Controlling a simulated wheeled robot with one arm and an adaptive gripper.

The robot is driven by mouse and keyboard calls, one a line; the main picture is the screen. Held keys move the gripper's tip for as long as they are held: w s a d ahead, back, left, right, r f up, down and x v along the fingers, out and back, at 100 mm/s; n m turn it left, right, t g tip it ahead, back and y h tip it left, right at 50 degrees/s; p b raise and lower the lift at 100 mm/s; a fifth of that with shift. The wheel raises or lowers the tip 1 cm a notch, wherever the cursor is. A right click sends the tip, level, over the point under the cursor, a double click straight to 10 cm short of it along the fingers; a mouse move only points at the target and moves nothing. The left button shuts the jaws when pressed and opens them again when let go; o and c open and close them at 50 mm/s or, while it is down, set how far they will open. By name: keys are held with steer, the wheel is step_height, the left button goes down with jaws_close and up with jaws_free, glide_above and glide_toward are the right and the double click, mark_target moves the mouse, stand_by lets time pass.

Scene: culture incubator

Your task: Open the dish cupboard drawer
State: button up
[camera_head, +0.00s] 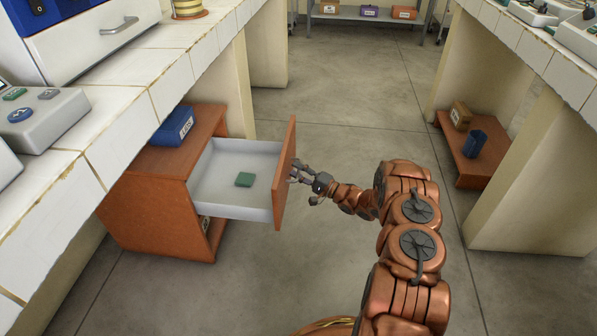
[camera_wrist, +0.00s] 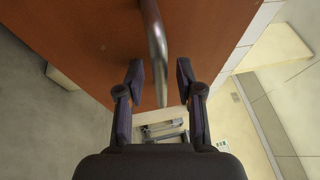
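The cupboard (camera_head: 160,215) is a low brown wooden unit under the left counter. Its drawer (camera_head: 235,205) stands pulled well out, its pale interior showing with a small green block (camera_head: 244,180) inside. The drawer's brown front (camera_head: 285,175) faces my arm. My gripper (camera_head: 302,172) is at the outer side of that front. In the wrist view, my gripper (camera_wrist: 160,75) has its two dark fingers apart, on either side of the metal handle (camera_wrist: 156,40), with a visible gap to each. The handle is hidden in the head view.
A blue box (camera_head: 172,126) sits on the cupboard beside the drawer. The tiled left counter (camera_head: 120,125) overhangs the cupboard. A low brown shelf (camera_head: 470,160) with boxes stands at the right. The grey floor (camera_head: 345,100) between the counters is clear.

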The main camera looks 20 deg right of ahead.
steer(key=shift+d, duration=0.1)
steer(key=v, duration=1.2)
stand_by(0.4)
